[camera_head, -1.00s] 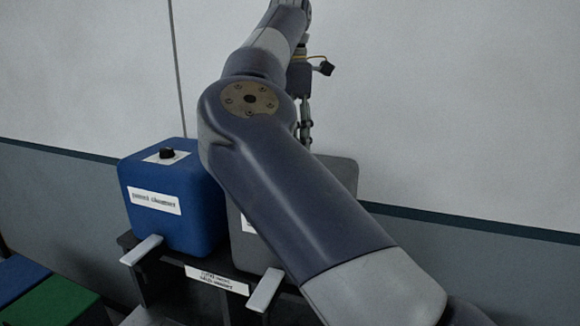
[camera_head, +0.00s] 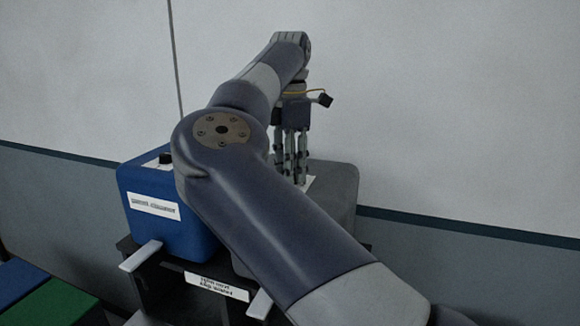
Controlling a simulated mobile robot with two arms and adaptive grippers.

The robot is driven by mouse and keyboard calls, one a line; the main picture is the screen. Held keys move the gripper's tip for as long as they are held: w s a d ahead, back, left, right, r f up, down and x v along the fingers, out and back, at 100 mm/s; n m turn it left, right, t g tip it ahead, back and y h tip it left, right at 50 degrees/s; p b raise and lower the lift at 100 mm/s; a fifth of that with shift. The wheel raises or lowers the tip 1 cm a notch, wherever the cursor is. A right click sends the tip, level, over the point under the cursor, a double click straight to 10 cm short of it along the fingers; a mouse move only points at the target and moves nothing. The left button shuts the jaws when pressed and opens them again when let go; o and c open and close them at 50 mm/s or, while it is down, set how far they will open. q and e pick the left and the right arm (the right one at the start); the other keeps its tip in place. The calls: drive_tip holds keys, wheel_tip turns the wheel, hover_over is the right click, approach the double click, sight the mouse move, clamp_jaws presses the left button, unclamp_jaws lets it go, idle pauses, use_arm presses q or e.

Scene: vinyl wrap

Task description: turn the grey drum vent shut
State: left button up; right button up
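The grey drum (camera_head: 342,195) stands on a dark stand, to the right of a blue drum, and is partly covered by my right arm. Its vent is hidden behind my arm and gripper; only a bit of white label shows on its top. My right gripper (camera_head: 290,172) points down over the top of the grey drum. Its fingers hang close together there, with the tips hidden behind my arm, so I cannot tell whether they are shut or touch the vent. My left gripper is not in view.
The blue drum (camera_head: 163,228) with a black cap (camera_head: 166,158) stands just left. The dark stand (camera_head: 170,285) has white levers (camera_head: 141,256) and a label at its front. Blue and green boxes (camera_head: 50,303) sit at the lower left. A wall is close behind.

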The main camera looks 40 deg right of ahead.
drive_tip(key=shift+n, duration=0.4)
drive_tip(key=n+b, duration=0.1)
drive_tip(key=n, duration=0.3)
drive_tip(key=shift+n, duration=0.4)
drive_tip(key=n+b, duration=0.1)
drive_tip(key=n, duration=0.2)
drive_tip(key=shift+n, duration=0.3)
drive_tip(key=n+b, duration=0.1)
drive_tip(key=n, duration=0.3)
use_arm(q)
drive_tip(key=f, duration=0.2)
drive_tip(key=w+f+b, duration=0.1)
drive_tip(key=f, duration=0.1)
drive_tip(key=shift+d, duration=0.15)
use_arm(e)
drive_tip(key=n, duration=0.4)
drive_tip(key=shift+n, duration=0.3)
drive_tip(key=o, duration=1.1)
